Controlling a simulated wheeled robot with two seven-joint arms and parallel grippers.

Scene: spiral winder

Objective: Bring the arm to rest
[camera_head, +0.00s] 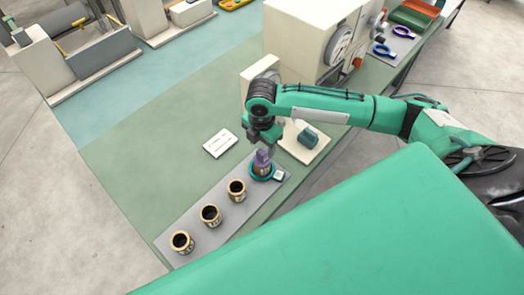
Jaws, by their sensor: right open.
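My right arm (340,107) is green and black and reaches in from the right over the green bench (140,165). My right gripper (262,150) points down above a purple-topped piece (263,170) that stands in a teal ring (277,176) at the right end of a grey mat (215,210). The fingertips are close to the purple top, and I cannot tell whether they touch it. The jaws are open. My left gripper does not show.
Several brass-coloured cups, one of them in the middle (210,216), stand in a row on the mat. A white card (219,143) lies behind them. A cream machine with a dial (310,40) stands behind my arm.

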